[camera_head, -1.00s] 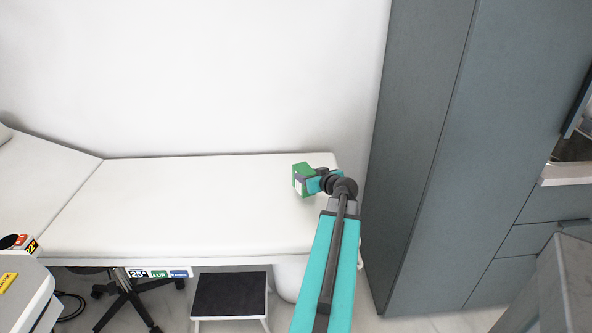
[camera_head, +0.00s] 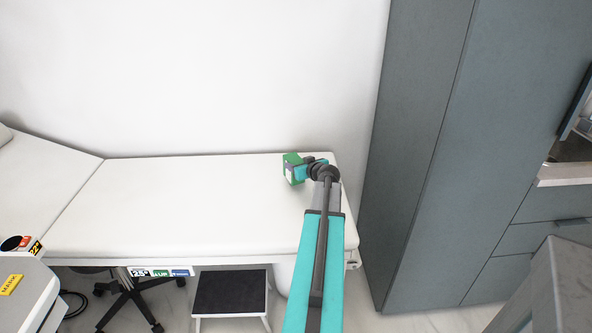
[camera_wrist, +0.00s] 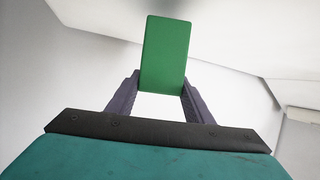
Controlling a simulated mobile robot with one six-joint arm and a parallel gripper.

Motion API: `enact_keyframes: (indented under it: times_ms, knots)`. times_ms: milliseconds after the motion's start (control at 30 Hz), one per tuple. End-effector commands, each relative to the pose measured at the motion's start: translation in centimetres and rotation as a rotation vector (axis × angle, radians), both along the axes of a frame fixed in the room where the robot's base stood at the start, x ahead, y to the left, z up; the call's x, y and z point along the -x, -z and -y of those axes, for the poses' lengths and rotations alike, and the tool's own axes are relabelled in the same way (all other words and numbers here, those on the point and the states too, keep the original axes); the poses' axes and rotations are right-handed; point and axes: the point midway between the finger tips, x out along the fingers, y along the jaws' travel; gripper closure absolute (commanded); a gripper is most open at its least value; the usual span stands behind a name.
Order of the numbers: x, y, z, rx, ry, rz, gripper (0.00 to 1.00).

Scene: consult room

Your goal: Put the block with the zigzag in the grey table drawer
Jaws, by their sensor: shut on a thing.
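My gripper (camera_head: 304,167) is shut on a green block (camera_head: 291,171) above the right part of the white couch in the head view. The block shows a green side and a pale face there; I cannot make out a zigzag on it. In the wrist view the green block (camera_wrist: 166,55) stands between the two dark fingers of my gripper (camera_wrist: 160,92), with a plain green side towards the camera. I cannot tell which piece of furniture has the grey table drawer; a grey top (camera_head: 570,275) shows at the lower right.
The white couch (camera_head: 180,210) fills the middle, with a step stool (camera_head: 230,293) before it. A tall grey cabinet (camera_head: 420,150) stands to the right, and grey drawer fronts (camera_head: 535,233) lie beyond it. A white cart with labels (camera_head: 25,290) is at the lower left.

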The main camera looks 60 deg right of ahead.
Motion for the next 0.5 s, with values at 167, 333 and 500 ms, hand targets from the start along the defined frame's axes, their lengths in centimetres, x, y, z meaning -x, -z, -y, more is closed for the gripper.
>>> enact_keyframes:
  times_ms: [167,333,500]
  knots:
    - [0.0,-0.1,0.0,0.001,0.001,0.002,0.99]
    - [-0.2,-0.1,0.1,0.001,0.0,0.002,0.99]
    - [-1.1,-0.1,0.8,0.001,0.0,0.002,0.99]
